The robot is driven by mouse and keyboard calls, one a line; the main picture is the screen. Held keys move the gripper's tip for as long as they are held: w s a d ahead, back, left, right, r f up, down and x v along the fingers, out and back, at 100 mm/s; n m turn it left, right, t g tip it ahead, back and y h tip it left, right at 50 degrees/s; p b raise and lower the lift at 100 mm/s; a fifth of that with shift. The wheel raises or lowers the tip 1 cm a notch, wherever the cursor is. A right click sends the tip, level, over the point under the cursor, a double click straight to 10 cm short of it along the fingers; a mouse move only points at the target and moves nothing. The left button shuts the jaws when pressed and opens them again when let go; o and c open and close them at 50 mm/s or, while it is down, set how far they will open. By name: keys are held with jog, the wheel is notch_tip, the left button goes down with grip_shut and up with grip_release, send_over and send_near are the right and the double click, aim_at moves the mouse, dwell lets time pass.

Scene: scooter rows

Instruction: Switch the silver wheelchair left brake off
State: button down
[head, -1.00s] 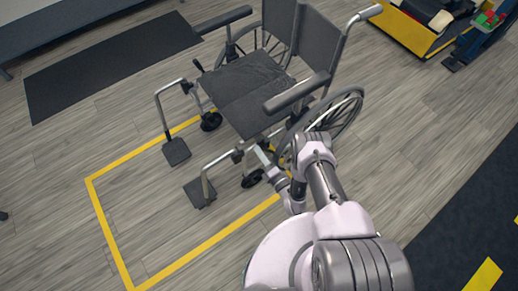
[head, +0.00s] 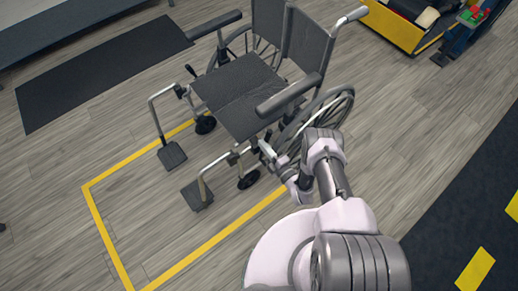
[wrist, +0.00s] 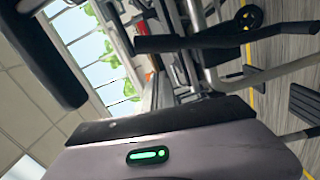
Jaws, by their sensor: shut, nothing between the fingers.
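The silver wheelchair (head: 238,92) stands on the wood floor with a dark grey seat, its front facing lower left in the head view. My gripper (head: 265,148) is shut and empty, low beside the chair's near side, between the front caster and the big wheel (head: 325,115). In the wrist view a black-gripped bar (wrist: 225,41) crosses in front of my gripper's housing (wrist: 190,150); it may be the left brake lever, but I cannot tell its setting. My fingertips are not clear there, so contact cannot be told. The lever is not distinct in the head view.
The near armrest (head: 288,93) overhangs my gripper; it seems to show dark in the wrist view (wrist: 45,60). The near footrest (head: 197,194) and front caster (head: 248,179) are close by. Yellow floor tape (head: 215,238) runs around the chair's front.

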jog(key=shift+w+d+m, duration=0.35)
jog(key=shift+d+m, duration=0.2)
jog(key=shift+m, duration=0.15)
jog(key=shift+w+d+m, duration=0.35)
jog(key=shift+d+m, duration=0.2)
jog(key=shift+m, duration=0.15)
jog(key=shift+w+d, duration=0.1)
